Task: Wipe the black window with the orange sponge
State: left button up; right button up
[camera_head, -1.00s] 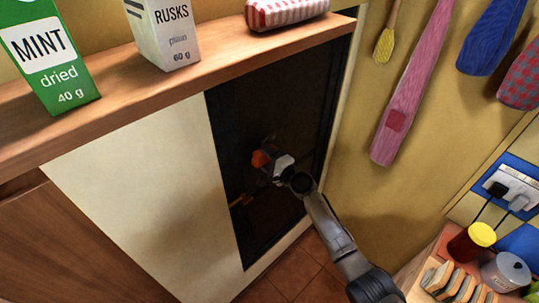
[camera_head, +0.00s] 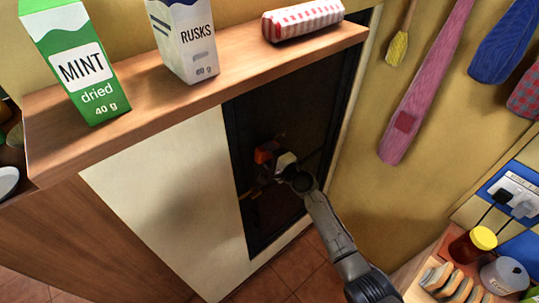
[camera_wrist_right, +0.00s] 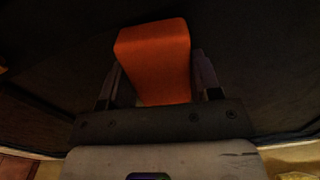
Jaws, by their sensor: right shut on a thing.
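The black window (camera_head: 295,110) is a dark upright panel set in the pale front below the wooden shelf. My right gripper (camera_head: 268,160) is at the window's middle, in front of the dark surface. It is shut on the orange sponge (camera_head: 262,154). In the right wrist view the sponge (camera_wrist_right: 155,60) stands out between the two fingers of the gripper (camera_wrist_right: 158,85), with the dark window behind it. I cannot tell whether the sponge touches the window. My left gripper is not in view.
On the shelf (camera_head: 150,100) above stand a green mint box (camera_head: 80,65), a rusks box (camera_head: 185,40) and a red-and-white packet (camera_head: 303,20). A yellow-lidded jar (camera_head: 472,245) and a grey tin (camera_head: 503,277) stand at lower right.

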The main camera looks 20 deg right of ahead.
aim_at(280, 139)
jog(key=shift+w+d+b, duration=0.25)
jog(key=shift+d+b, duration=0.35)
jog(key=shift+d, duration=0.05)
jog(key=shift+w+d+r+b, duration=0.1)
jog(key=shift+w+d+b, duration=0.1)
jog(key=shift+d+b, duration=0.3)
jog(key=shift+w+d+b, duration=0.2)
jog(key=shift+d, duration=0.45)
jog(key=shift+w+d+b, duration=0.2)
jog(key=shift+d+b, duration=0.3)
jog(key=shift+w+d+b, duration=0.2)
jog(key=shift+d+b, duration=0.25)
jog(key=shift+b, duration=0.05)
jog(key=shift+w+d+b, duration=0.3)
jog(key=shift+d+b, duration=0.2)
jog(key=shift+d, duration=0.2)
